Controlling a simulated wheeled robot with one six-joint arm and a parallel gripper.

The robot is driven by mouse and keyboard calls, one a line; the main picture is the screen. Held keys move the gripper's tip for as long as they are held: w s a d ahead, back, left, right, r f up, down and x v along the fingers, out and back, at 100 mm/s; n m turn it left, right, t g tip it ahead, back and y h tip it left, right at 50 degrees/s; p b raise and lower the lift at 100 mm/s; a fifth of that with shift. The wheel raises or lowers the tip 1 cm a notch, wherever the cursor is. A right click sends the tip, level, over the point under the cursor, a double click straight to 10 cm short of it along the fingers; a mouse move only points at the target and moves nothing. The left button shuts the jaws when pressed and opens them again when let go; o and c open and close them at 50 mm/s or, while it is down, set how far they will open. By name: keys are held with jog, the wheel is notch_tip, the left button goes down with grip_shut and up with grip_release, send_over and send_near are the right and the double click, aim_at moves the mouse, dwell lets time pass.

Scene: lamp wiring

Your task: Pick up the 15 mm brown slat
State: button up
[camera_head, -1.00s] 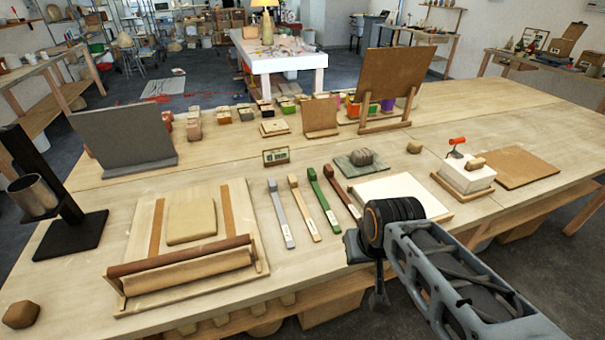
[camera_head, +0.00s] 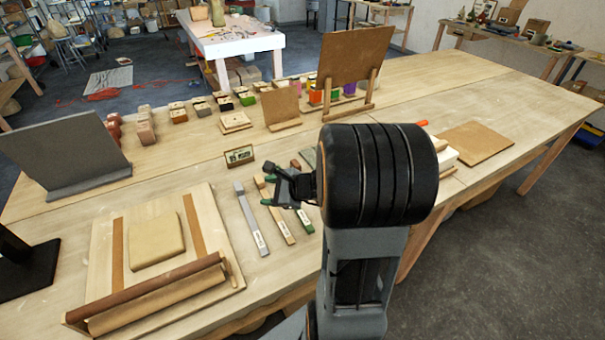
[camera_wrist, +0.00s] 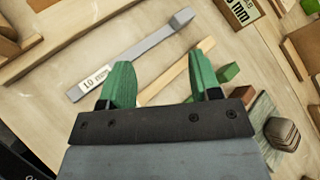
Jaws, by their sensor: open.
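The brown slat (camera_head: 295,164) shows only as a short end in the head view; my arm hides the rest. In the wrist view a small brown end (camera_wrist: 244,95) lies to the right of my gripper's right finger. My gripper (camera_head: 268,190) is open and empty over the slats. In the wrist view its green fingers (camera_wrist: 162,66) are spread above the grey slat (camera_wrist: 135,52) and the tan slat (camera_wrist: 180,74). The green slat (camera_head: 304,221) lies beside the tan slat. The brown slat's label is not visible.
A small display card (camera_head: 239,155) stands behind the slats. A board with a roller (camera_head: 150,290) lies to the left. A grey stone-like lump (camera_wrist: 282,132) sits at the right in the wrist view. A tilted brown panel (camera_head: 353,55) stands farther back.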

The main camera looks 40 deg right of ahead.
jog(key=d+f+m+t+h, duration=0.2)
jog(key=d+m+h, duration=0.1)
jog(key=d+m, duration=0.5)
jog(key=m+h+p, duration=0.1)
jog(key=m+h, duration=0.3)
jog(key=m, duration=0.1)
send_near(299, 167)
jog(key=shift+w+f+m+t+h+p, duration=0.35)
jog(key=shift+w+f+p, duration=0.2)
jog(key=shift+w+f, duration=0.4)
jog(key=shift+p+x, duration=0.45)
jog(key=shift+x, duration=0.65)
jog(key=shift+p+x, duration=0.65)
jog(key=shift+x, duration=1.45)
jog(key=shift+a, duration=0.1)
jog(key=shift+r, duration=0.1)
grip_shut()
